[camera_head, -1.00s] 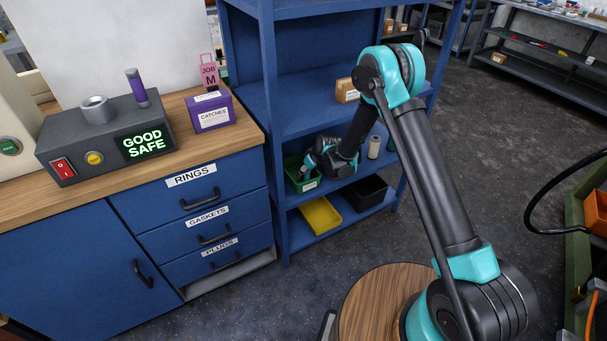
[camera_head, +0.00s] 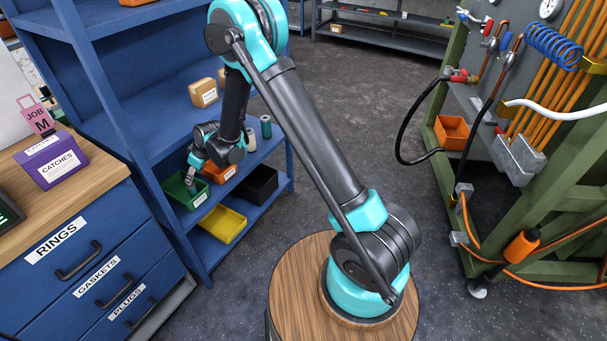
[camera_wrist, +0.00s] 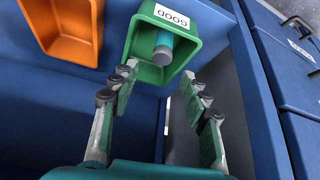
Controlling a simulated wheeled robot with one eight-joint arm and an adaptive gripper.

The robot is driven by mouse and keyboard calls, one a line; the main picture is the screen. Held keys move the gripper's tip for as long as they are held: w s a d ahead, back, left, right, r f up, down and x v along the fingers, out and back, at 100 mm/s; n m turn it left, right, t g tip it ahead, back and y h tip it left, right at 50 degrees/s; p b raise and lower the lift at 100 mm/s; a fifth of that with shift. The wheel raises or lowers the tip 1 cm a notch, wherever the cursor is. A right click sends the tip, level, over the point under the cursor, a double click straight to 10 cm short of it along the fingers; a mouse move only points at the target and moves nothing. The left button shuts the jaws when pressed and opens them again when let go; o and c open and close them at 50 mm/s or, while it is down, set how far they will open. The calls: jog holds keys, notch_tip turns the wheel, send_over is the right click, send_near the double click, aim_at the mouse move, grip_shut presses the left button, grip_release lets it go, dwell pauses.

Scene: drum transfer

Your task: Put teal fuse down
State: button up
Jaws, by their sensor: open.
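The teal fuse (camera_wrist: 163,45), a cylinder with a teal band and a paler end, lies in a green bin (camera_wrist: 184,68) labelled GOOD, in the wrist view. The green bin also shows on the blue shelf in the head view (camera_head: 180,194). My gripper (camera_wrist: 160,84) is open, its fingers apart at the near rim of the bin, with nothing between them. The fuse is beyond the fingertips, apart from them. In the head view my gripper (camera_head: 190,172) is over the green bin, and the fuse cannot be made out there.
An orange bin (camera_wrist: 67,43) sits beside the green one. A yellow bin (camera_head: 222,224) and a black bin (camera_head: 260,186) are on the lower shelf. A teal cylinder (camera_head: 266,127) and a pale one (camera_head: 250,140) stand farther along. A blue shelf upright (camera_head: 172,215) is close by.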

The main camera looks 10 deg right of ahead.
jog(key=s+d+r+m+h, duration=0.1)
jog(key=s+d+r+m, duration=0.1)
jog(key=d+r, duration=0.5)
jog(key=s+d+r+m+t+h, duration=0.1)
jog(key=s+d+r+m, duration=0.15)
jog(key=d, duration=0.85)
jog(key=s+d+r+m, duration=0.1)
jog(key=d+r, duration=0.4)
jog(key=d, duration=0.4)
jog(key=s+d+m+h, duration=0.3)
jog(key=s+d+m, duration=0.3)
jog(key=s+d, duration=1.3)
jog(key=shift+s, duration=0.35)
jog(key=shift+r+m, duration=0.1)
jog(key=shift+m, duration=0.15)
